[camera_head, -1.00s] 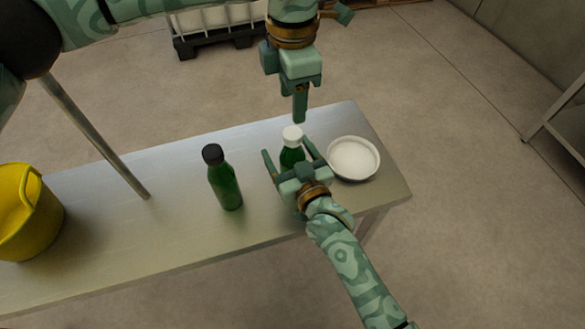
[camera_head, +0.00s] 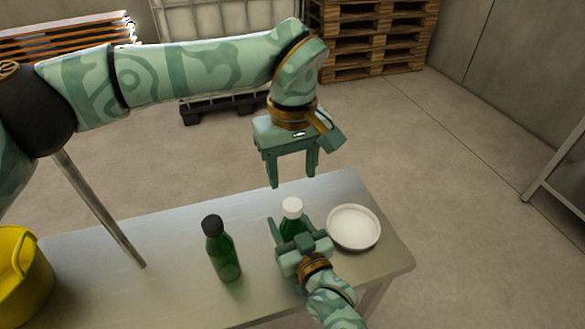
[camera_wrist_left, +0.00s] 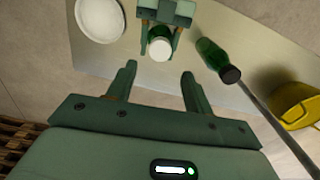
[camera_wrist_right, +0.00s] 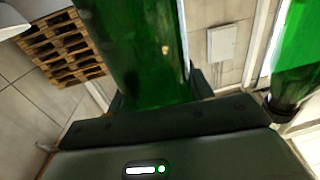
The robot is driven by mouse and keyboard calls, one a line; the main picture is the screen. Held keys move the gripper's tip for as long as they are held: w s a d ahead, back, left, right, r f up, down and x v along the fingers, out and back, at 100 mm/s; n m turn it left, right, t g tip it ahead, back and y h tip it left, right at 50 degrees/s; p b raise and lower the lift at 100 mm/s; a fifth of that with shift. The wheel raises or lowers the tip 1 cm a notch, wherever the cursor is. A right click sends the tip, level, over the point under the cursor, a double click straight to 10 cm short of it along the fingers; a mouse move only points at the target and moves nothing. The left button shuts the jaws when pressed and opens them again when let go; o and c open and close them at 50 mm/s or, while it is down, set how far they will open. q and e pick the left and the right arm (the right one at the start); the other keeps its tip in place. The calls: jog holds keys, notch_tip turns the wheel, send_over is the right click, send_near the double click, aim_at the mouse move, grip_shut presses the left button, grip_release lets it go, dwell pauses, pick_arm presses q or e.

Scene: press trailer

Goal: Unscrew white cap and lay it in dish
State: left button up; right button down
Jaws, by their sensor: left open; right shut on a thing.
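The white cap (camera_head: 292,207) tops a green bottle (camera_head: 290,228) that stands upright on the table. My right gripper (camera_head: 291,232) is shut on this bottle below the cap. In the right wrist view the green bottle (camera_wrist_right: 140,50) fills the space between the fingers. My left gripper (camera_head: 292,180) is open and empty above the cap. In the left wrist view the white cap (camera_wrist_left: 160,49) lies beyond the open fingers (camera_wrist_left: 158,80), apart from them. The white dish (camera_head: 353,228) is on the table right of the bottle, and it looks empty. It also shows in the left wrist view (camera_wrist_left: 100,17).
A second green bottle (camera_head: 224,256) with a black cap stands left of the held one. A yellow bucket (camera_head: 22,272) is at the table's left. A metal pole (camera_head: 98,208) rises by the table (camera_head: 170,262). Wooden pallets (camera_head: 372,38) stand far behind.

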aim_at(292, 204)
pick_arm(q)
jog(key=m, duration=0.5)
jog(key=shift+f, duration=0.2)
jog(key=shift+m, duration=0.3)
notch_tip(292, 204, down, 8)
jog(key=shift+r, duration=0.2)
jog(key=c, duration=1)
